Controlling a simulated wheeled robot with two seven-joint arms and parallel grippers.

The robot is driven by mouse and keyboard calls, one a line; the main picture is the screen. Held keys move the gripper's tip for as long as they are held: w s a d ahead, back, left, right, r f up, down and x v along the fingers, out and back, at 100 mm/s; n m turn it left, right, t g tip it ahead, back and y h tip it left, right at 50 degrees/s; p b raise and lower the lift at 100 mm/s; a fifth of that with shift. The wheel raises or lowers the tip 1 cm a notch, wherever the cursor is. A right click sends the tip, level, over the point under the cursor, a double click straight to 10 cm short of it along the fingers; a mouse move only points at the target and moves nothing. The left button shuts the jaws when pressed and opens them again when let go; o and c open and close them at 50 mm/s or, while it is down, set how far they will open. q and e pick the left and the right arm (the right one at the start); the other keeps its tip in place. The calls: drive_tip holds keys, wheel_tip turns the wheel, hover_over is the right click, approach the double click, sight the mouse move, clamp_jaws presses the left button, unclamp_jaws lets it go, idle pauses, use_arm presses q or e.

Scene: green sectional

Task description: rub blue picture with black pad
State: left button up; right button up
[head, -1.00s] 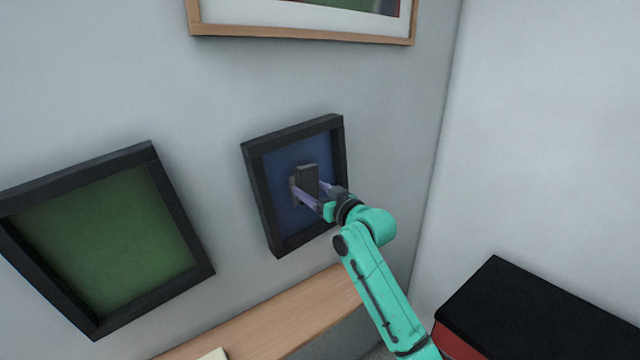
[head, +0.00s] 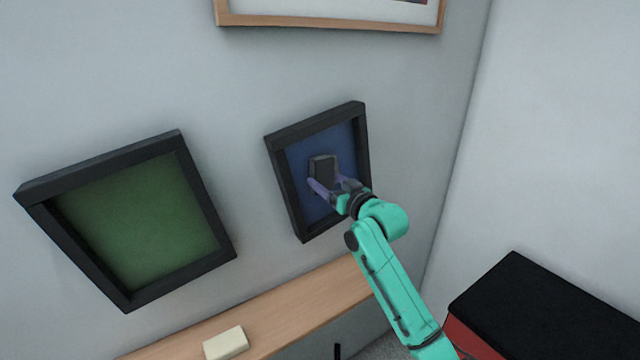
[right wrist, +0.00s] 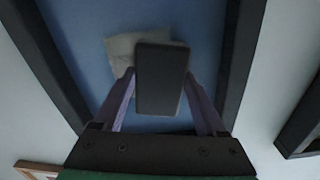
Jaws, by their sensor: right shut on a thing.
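The blue picture (head: 343,143) hangs on the wall in a black frame, near the middle of the head view. My right gripper (head: 324,181) is shut on the black pad (head: 322,166) in front of the picture's middle. In the right wrist view the pad (right wrist: 161,80) sits between the two purple fingers, over the blue surface (right wrist: 75,25). A pale greyish patch (right wrist: 122,50) shows on the blue, partly hidden behind the pad. I cannot tell whether the pad touches the surface. My left gripper is not in view.
A green picture (head: 135,220) in a black frame hangs to the left. A wood-framed picture (head: 330,22) hangs above. A wooden shelf (head: 290,305) below bears a cream block (head: 226,343). A black-topped red box (head: 540,310) stands at the right.

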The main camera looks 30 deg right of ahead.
drive_tip(key=shift+d, duration=2.7)
drive_tip(key=a+f, duration=0.2)
drive_tip(key=a, duration=0.1)
drive_tip(key=shift+a, duration=0.2)
drive_tip(key=a+p, duration=0.2)
drive_tip(key=a, duration=0.3)
drive_tip(key=shift+d+f, duration=0.2)
drive_tip(key=shift+d, duration=2.2)
drive_tip(key=d, duration=0.2)
drive_tip(key=d+b, duration=0.1)
drive_tip(key=shift+d+r, duration=0.4)
drive_tip(key=shift+s, duration=0.15)
